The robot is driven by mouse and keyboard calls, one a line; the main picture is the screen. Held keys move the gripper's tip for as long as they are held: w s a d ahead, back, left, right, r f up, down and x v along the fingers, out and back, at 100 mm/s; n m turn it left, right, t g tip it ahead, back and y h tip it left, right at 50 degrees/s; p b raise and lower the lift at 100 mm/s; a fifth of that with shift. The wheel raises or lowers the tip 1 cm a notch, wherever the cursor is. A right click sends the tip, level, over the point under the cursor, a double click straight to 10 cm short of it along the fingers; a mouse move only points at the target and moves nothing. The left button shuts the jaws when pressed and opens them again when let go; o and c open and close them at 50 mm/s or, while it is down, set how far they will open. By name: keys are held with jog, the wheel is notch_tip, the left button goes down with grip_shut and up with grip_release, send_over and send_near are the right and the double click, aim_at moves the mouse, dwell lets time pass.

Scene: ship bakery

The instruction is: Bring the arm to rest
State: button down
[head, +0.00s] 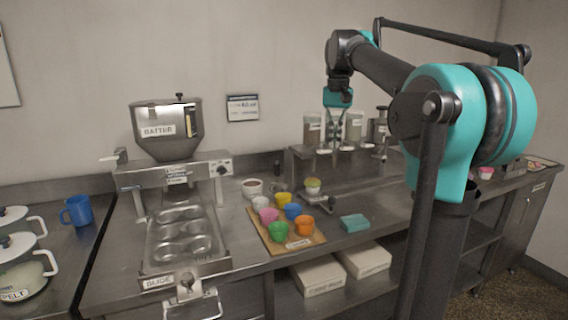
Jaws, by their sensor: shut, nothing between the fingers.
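My arm rises at the right of the head view and bends over at the top. Its forearm reaches left over the counter, and my gripper (335,137) hangs down from its end. The gripper points downward in front of the topping jars, well above the counter top. Its fingers look close together and hold nothing. I cannot tell how near the fingertips are to the jars behind them.
A topping stand (300,165) with jars is behind the gripper, with a small cup (312,186) at its front. A wooden board (270,243) holds several coloured cups. A teal sponge (354,222) lies right of it. The batter hopper (168,148) and muffin pan (165,255) stand left.

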jog(key=s+d+f+t, duration=0.1)
jog(key=s+f, duration=0.3)
jog(key=f, duration=0.7)
jog(key=s+d+f+t, duration=0.1)
jog(key=s+f, duration=0.3)
jog(key=f, duration=0.7)
jog(key=s+d+f+n+t, duration=0.1)
jog(key=s+f+t, duration=0.1)
jog(key=s+f, duration=1.4)
jog(key=shift+d+f, duration=0.4)
jog(key=shift+f, duration=0.4)
